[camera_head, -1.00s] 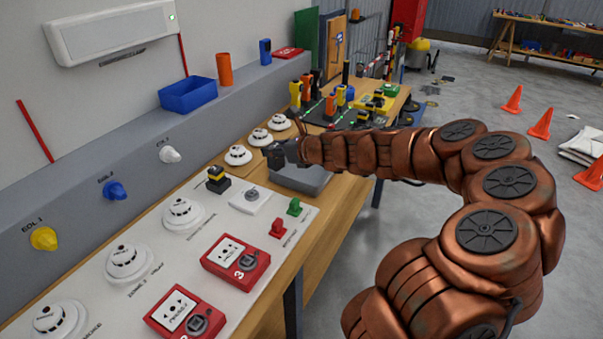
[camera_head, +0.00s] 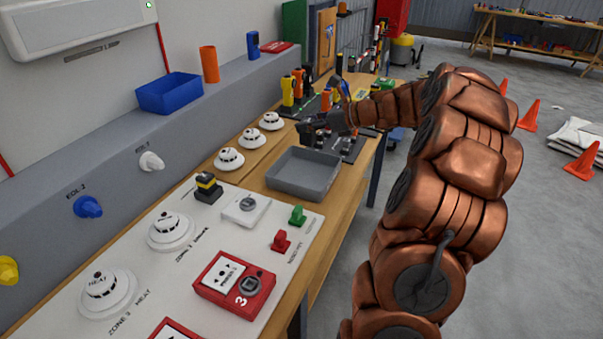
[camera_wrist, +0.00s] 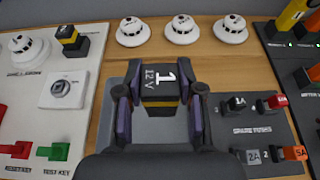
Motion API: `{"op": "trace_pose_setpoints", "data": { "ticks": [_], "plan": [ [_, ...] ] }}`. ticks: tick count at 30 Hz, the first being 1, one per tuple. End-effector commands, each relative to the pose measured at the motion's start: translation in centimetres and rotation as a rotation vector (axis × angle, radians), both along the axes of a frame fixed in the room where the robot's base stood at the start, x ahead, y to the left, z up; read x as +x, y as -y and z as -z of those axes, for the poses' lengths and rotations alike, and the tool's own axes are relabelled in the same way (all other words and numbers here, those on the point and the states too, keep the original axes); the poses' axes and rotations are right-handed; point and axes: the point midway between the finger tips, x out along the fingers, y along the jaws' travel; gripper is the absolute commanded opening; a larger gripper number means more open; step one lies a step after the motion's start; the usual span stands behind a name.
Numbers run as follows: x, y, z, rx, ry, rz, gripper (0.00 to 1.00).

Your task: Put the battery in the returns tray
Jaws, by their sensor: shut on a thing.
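My gripper (camera_wrist: 160,92) is shut on a black battery (camera_wrist: 165,80) with a yellow band, marked "1 12V". In the wrist view the battery sits between the two fingers, with grey tray surface behind and below it. In the head view my gripper (camera_head: 318,128) is near the far end of the grey returns tray (camera_head: 292,190), and the battery is hard to make out there. The tray's visible inside looks empty. A similar black and yellow block (camera_head: 208,187) stands on the white panel and also shows in the wrist view (camera_wrist: 72,40).
White detectors (camera_head: 229,160) stand behind the tray. The spare fuses board (camera_wrist: 262,120) lies right of the tray in the wrist view. Green (camera_head: 298,215) and red (camera_head: 281,241) keys are on the panel near the tray. A blue bin (camera_head: 170,93) is on the ledge.

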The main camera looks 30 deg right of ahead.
Motion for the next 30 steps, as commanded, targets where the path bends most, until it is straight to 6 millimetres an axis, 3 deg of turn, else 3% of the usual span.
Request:
{"op": "trace_pose_setpoints", "data": {
  "ticks": [9,21,30],
  "plan": [
    [-0.3,0.4,4.9,0.006,-0.004,0.006,0.00],
    [-0.1,0.3,8.8,0.004,-0.001,0.004,0.00],
    [-0.1,0.2,9.7,0.002,0.000,0.002,0.00]
  ]
}}
